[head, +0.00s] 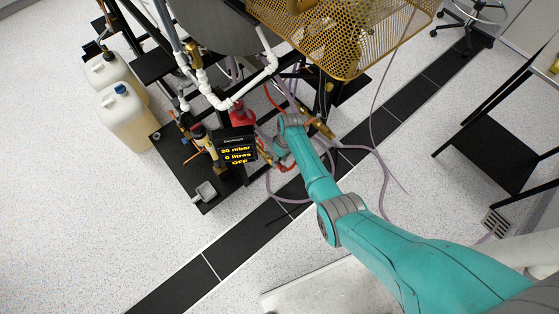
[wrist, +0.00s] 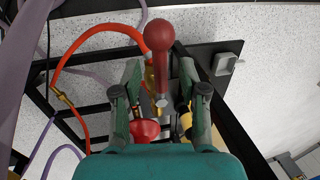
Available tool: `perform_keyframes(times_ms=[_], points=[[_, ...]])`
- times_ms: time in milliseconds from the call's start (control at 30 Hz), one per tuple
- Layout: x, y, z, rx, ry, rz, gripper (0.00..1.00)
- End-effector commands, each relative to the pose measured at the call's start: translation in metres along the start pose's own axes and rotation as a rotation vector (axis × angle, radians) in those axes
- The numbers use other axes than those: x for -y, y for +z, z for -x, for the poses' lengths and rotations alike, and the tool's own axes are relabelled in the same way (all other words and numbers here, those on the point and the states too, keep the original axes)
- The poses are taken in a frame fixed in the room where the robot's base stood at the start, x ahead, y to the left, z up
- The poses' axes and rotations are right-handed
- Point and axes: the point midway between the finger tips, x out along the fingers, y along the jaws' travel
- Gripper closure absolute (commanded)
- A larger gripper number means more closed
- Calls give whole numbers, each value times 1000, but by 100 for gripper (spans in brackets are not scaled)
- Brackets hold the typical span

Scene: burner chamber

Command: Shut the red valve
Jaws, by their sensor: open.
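The red valve's lever (wrist: 160,45) has a round red knob. In the wrist view it stands upright in the picture, in line with the gap between my fingers. My gripper (wrist: 160,88) is open, one finger on each side of the lever's lower part. I cannot tell whether either finger touches it. Brass fittings show beside and below the lever. In the head view my gripper (head: 278,150) is at the rig's lower frame, right of the black display; the lever is mostly hidden there by my arm.
A black display (head: 238,150) reads 20 mbar, 0 litres, OFF. A red object (head: 241,113) sits behind it. An orange-red hose (wrist: 75,58) loops left of my gripper, with purple hoses (head: 375,155) around. Black frame bars (wrist: 215,65) surround the valve. Two jugs (head: 125,115) stand left.

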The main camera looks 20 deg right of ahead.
Motion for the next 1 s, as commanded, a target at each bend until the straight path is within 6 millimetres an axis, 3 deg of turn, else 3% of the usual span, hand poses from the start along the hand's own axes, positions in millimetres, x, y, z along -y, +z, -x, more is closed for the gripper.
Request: perform_keyframes(times_ms=[467, 633, 1000], points=[[0, 1, -10, 0, 0, 0, 58], [0, 1, -10, 0, 0, -1, 100], [-1, 1, -10, 3, 0, 9, 100]])
